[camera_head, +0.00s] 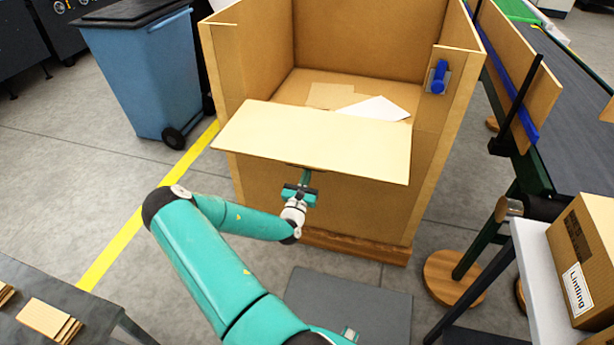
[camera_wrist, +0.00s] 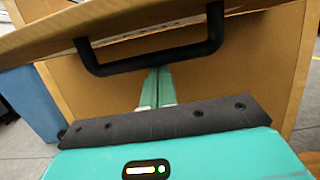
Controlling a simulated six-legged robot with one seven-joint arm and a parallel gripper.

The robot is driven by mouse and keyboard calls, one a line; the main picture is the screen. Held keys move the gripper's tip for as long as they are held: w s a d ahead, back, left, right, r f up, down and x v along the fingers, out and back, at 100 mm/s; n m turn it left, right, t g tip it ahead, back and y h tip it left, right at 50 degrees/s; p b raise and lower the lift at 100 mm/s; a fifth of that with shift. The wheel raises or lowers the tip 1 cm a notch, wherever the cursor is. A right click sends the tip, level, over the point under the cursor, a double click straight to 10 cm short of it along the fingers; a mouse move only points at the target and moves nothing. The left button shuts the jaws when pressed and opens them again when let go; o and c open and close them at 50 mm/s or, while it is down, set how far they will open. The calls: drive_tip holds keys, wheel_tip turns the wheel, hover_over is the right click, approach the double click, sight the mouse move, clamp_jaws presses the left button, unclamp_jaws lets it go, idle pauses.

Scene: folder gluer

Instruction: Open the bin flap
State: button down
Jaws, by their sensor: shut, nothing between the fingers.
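The bin is a tall, open-topped cardboard-coloured box (camera_head: 330,205) in the middle of the head view. Its flap (camera_head: 315,140) is a pale panel at the front, tilted outward over the front wall, with the inside of the bin visible behind it. In the wrist view a black bar handle (camera_wrist: 150,62) hangs from the underside of the flap (camera_wrist: 60,33). My gripper (camera_head: 305,177) is below the flap's front edge, with its fingers (camera_wrist: 157,90) together and empty. The fingertips reach up behind the handle bar in the picture; whether they touch it I cannot tell.
Flat sheets (camera_head: 375,108) lie inside the bin. A blue latch (camera_head: 438,77) sits on its right wall. A blue wheeled bin (camera_head: 150,75) stands at the left, a conveyor (camera_head: 585,90) and a labelled carton (camera_head: 585,260) at the right.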

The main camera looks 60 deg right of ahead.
drive_tip(key=shift+r, duration=0.1)
drive_tip(key=r+y, duration=0.1)
drive_tip(key=r, duration=0.1)
drive_tip(key=r+y, duration=0.1)
drive_tip(key=r, duration=0.2)
drive_tip(key=a+r+y, duration=0.1)
drive_tip(key=r, duration=0.1)
drive_tip(key=shift+r+g, duration=0.3)
drive_tip(key=shift+r, duration=0.1)
drive_tip(key=shift+r+y, duration=0.3)
drive_tip(key=shift+r, duration=0.1)
drive_tip(key=shift+f, duration=0.1)
drive_tip(key=shift+d+f, duration=0.2)
drive_tip(key=shift+f, duration=0.4)
wheel_tip(320, 180, down, 3)
drive_tip(key=shift+w+r, duration=0.1)
drive_tip(key=shift+r, duration=0.05)
approach(306, 159)
drive_tip(key=f, duration=0.1)
drive_tip(key=d+f, duration=0.1)
drive_tip(key=f, duration=0.1)
drive_tip(key=shift+w, duration=0.15)
